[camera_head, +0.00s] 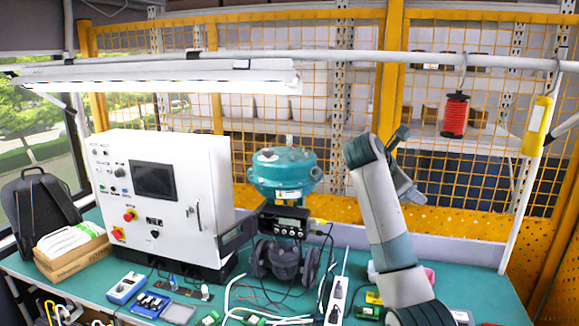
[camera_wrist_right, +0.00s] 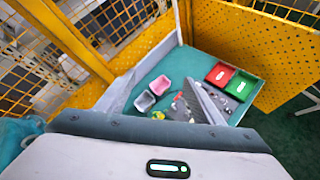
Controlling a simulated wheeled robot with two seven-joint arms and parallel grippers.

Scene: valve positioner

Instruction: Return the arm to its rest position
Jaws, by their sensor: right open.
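My right arm (camera_head: 382,215) rises from the bottom right of the head view and is bent at the top. Its wrist end with the right gripper (camera_head: 409,190) hangs partly behind the raised arm link, above the green bench (camera_head: 480,285). The gripper is open, with nothing seen in it. The teal valve actuator (camera_head: 284,172) stands left of the arm, with the black positioner (camera_head: 284,220) on its front. The arm is apart from both. The wrist view shows mostly my own wrist housing across its lower part. My left gripper is not in view.
A white control box (camera_head: 160,195) stands on the bench's left. A yellow mesh fence (camera_head: 270,110) runs behind. A red spool (camera_head: 455,115) hangs at upper right. The wrist view shows a pink bin (camera_wrist_right: 160,85), a red tray (camera_wrist_right: 219,74) and a green tray (camera_wrist_right: 240,86).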

